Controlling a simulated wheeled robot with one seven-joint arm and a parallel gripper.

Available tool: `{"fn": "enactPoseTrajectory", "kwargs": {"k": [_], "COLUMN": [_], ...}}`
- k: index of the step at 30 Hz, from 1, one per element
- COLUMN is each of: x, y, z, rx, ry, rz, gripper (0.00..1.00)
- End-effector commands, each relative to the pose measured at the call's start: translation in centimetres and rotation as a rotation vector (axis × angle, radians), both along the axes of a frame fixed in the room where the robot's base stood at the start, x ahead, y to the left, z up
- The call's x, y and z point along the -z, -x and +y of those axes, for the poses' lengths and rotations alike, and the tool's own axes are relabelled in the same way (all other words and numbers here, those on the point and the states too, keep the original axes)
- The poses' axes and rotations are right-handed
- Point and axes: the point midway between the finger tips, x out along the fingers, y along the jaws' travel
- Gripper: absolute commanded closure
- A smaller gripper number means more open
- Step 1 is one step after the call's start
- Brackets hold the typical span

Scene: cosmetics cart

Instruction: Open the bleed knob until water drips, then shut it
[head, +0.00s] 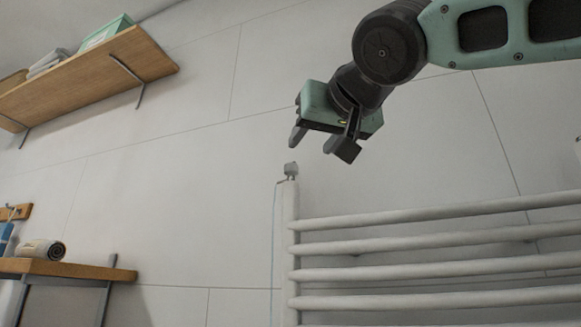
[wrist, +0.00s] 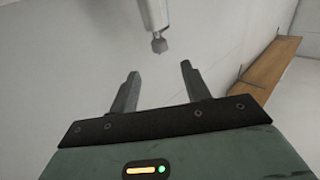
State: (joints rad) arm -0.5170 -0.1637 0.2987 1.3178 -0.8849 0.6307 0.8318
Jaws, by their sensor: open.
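The bleed knob (head: 291,169) is a small grey piece on top of the left upright of the white towel radiator (head: 290,230). In the wrist view the knob (wrist: 159,45) shows at the end of the white upright (wrist: 152,14), ahead of the fingertips and roughly between them. My gripper (head: 325,145) is open and empty. In the head view it is above and a little to the right of the knob, apart from it. Both fingers show in the wrist view (wrist: 160,75). I see no water drops at the knob.
The radiator's white bars (head: 430,215) run to the right below my arm. A thin bluish line (head: 273,250) hangs beside the upright. A wooden wall shelf (head: 95,75) is at upper left, and a lower wooden shelf (head: 90,271) holds a rolled towel (head: 42,249).

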Motion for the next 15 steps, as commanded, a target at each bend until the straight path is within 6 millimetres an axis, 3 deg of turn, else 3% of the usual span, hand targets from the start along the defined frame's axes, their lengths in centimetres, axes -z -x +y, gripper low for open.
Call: {"fn": "enactPoseTrajectory", "kwargs": {"k": [9,15], "x": [-0.1,-0.1], "y": [-6.5,-9.5], "z": [2.3,3.4], "rx": [0.001,0.0], "ry": [0.001,0.001], "rz": [0.004,0.003], "gripper": [0.53,0.53]}}
